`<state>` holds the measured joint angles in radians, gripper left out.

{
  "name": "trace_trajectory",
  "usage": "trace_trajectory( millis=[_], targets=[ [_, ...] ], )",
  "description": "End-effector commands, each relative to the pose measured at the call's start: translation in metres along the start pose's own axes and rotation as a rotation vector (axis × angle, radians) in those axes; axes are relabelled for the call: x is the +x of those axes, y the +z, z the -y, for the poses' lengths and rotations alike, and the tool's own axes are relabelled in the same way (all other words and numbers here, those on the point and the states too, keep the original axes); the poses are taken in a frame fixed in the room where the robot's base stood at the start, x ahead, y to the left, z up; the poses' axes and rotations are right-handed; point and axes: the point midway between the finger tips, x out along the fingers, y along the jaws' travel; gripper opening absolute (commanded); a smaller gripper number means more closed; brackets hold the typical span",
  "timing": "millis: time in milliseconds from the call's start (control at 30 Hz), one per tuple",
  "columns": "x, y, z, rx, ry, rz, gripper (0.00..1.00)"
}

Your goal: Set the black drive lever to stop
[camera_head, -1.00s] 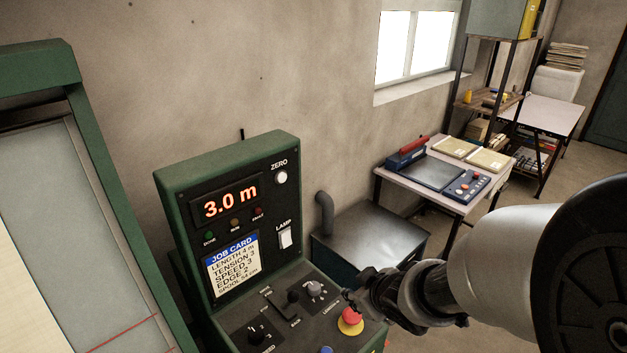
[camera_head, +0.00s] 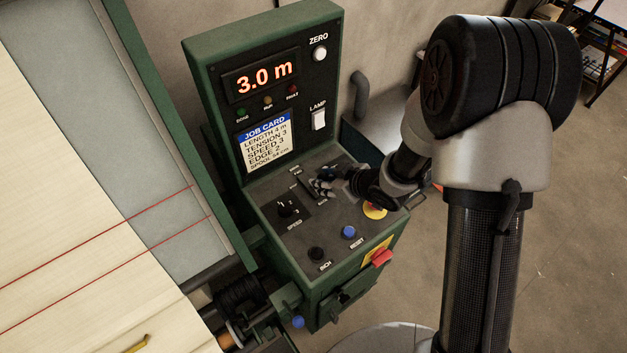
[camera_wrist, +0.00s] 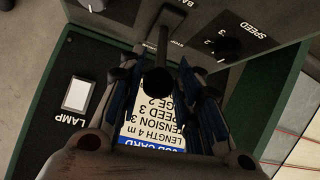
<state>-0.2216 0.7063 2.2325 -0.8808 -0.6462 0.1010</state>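The black drive lever (camera_wrist: 162,42) shows in the wrist view, its stem and round knob lying between my gripper's two fingers. A small STOP label is beside its stem and part of a BACK label is above. My gripper (camera_wrist: 157,70) is open around the lever, with gaps visible on both sides of the knob. In the head view my gripper (camera_head: 322,186) is low over the console top, right of the speed dial (camera_head: 285,208), and largely hides the lever. I cannot tell the lever's exact position.
The green console (camera_head: 205,100) has a 3.0 m display (camera_head: 265,78), a job card (camera_head: 267,142) and a lamp switch (camera_head: 319,120).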

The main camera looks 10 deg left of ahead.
Motion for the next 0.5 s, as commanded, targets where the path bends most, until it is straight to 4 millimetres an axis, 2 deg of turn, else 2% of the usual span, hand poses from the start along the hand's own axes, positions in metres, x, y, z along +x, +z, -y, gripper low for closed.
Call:
trace_trajectory(
  millis=[33,200,333,500],
  targets=[
    [0.013,0.002,0.002,-0.001,-0.003,0.001,0.32],
    [0.046,0.001,0.001,-0.001,-0.001,0.000,0.32],
    [0.062,0.000,0.001,-0.001,-0.001,0.000,0.32],
    [0.073,0.000,0.000,0.000,0.001,0.000,0.32]
  ],
)
